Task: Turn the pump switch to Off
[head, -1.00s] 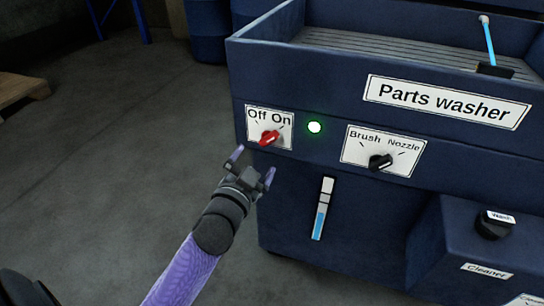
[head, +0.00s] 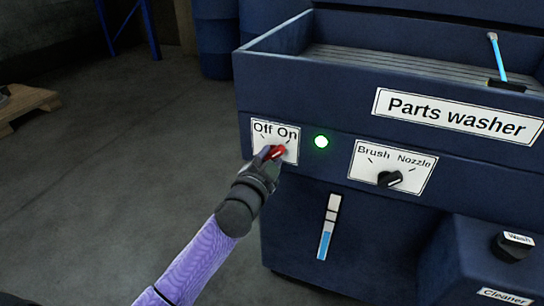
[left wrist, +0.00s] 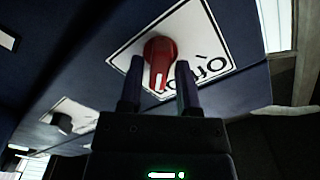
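The red pump switch (head: 277,152) sits on a white Off/On plate (head: 290,133) on the front of the dark blue parts washer. Its pointer leans up and right, toward On. My left gripper (head: 268,158) is right at the switch in the head view. In the left wrist view, the red switch (left wrist: 160,56) shows between the two fingertips of the left gripper (left wrist: 158,76), one on each side. The fingers are apart, with visible gaps to the knob. My right gripper is not in view.
A green lamp (head: 321,142) is lit right of the switch. A black Brush/Nozzle knob (head: 390,179) is on its own plate farther right. A blue level gauge (head: 328,227) is below. A cleaner tank (head: 470,257) juts out at the lower right. Open floor lies left.

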